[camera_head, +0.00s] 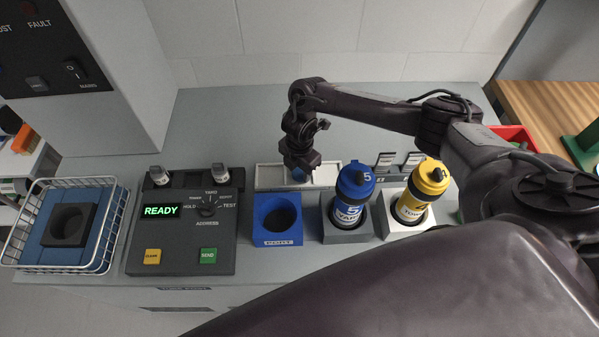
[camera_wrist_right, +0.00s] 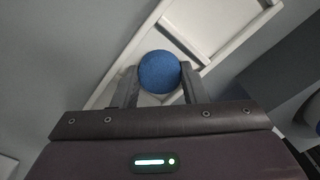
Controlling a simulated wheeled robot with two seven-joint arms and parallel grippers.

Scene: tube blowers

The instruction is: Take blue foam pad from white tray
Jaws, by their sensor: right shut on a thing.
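The blue foam pad (camera_wrist_right: 159,72) is a round blue piece between the fingers of my right gripper (camera_wrist_right: 158,88) in the right wrist view. The fingers touch its two sides. The white tray also shows in the right wrist view (camera_wrist_right: 131,66), with raised rims and dividers. I cannot tell whether the pad still touches the tray floor. My left gripper is not in view.
A blue holder (camera_head: 262,237) with an empty round hole stands in front of the tray. A blue bottle (camera_head: 350,200) and a yellow bottle (camera_head: 424,188) stand in holders to the right. A control panel (camera_head: 180,258) reading READY and a wire basket (camera_head: 118,235) are at left.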

